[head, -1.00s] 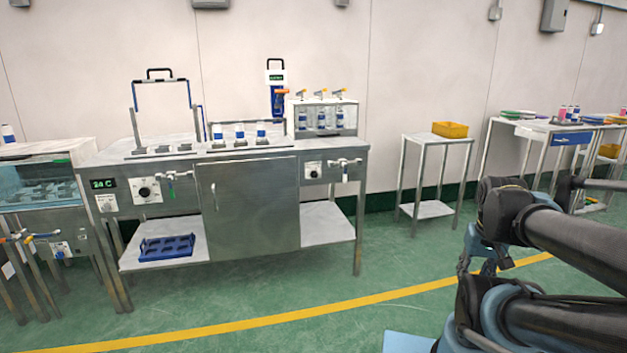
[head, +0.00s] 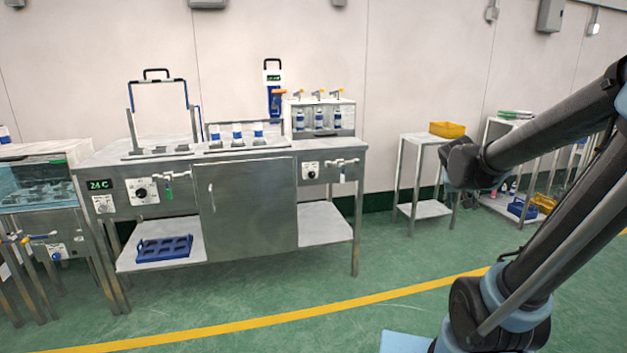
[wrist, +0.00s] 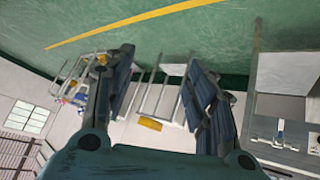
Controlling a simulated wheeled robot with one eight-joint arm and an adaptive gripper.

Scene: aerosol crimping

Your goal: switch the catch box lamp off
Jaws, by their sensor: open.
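No part that I can surely call the catch box lamp or its switch stands out in either view. On the steel bench (head: 361,155), a white control plate with a small dark knob (head: 310,171) sits right of the cabinet door. A larger dial plate (head: 142,191) sits on the left, beside a lit green display (head: 101,184). My gripper (wrist: 158,56) is open and empty in the wrist view, its two dark fingers spread apart over the floor. In the head view its fingers cannot be made out; my wrist is in front of the small side table, well right of the bench.
A side table (head: 425,139) with a yellow bin (head: 449,129) stands right of the bench. A glass-fronted tank (head: 38,185) stands at the left. A blue rack (head: 165,249) lies on the lower shelf. The green floor before the bench is clear, crossed by a yellow line (head: 300,318).

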